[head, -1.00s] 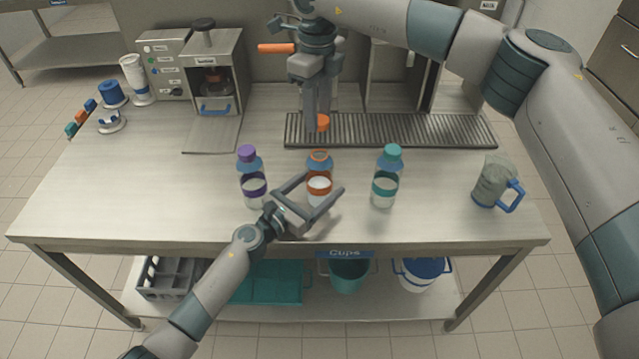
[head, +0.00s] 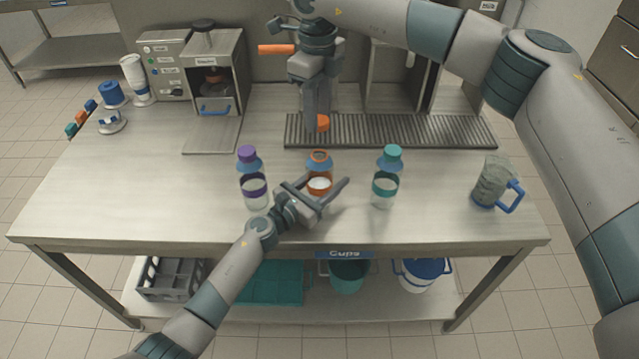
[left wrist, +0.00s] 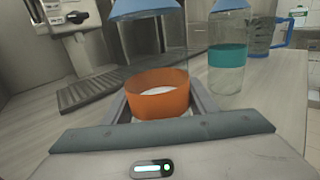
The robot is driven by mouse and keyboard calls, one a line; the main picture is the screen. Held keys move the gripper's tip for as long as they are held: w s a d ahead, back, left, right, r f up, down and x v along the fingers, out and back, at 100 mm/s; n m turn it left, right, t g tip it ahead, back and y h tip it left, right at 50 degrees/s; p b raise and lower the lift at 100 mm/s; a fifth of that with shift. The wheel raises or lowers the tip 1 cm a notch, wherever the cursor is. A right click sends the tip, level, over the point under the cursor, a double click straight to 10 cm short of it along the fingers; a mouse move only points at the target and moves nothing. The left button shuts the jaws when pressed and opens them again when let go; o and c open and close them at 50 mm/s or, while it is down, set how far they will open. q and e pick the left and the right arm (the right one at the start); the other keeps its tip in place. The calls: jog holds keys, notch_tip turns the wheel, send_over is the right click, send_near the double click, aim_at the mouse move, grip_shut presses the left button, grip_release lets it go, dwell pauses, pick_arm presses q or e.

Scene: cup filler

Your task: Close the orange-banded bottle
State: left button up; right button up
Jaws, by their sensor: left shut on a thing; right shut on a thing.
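The orange-banded bottle (head: 319,163) stands upright on the table, its top an open orange ring. In the left wrist view its orange band (left wrist: 158,97) sits between the two fingers. My left gripper (head: 322,187) is shut on this bottle at the band, from the front. My right gripper (head: 317,122) points down behind and above the bottle. It is shut on an orange cap (head: 323,123), which is apart from the bottle; the fingers hide part of the cap.
A purple-capped bottle (head: 252,182) stands close on the left, and a teal-capped bottle (head: 386,178) on the right. A pitcher with a blue handle (head: 494,183) is at the right. A drip grate (head: 420,131) lies behind. The table's front left is clear.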

send_over(318, 149)
jog(key=shift+f, duration=2.45)
jog(key=shift+f, duration=0.15)
jog(key=shift+f, duration=0.75)
jog(key=shift+f, duration=0.55)
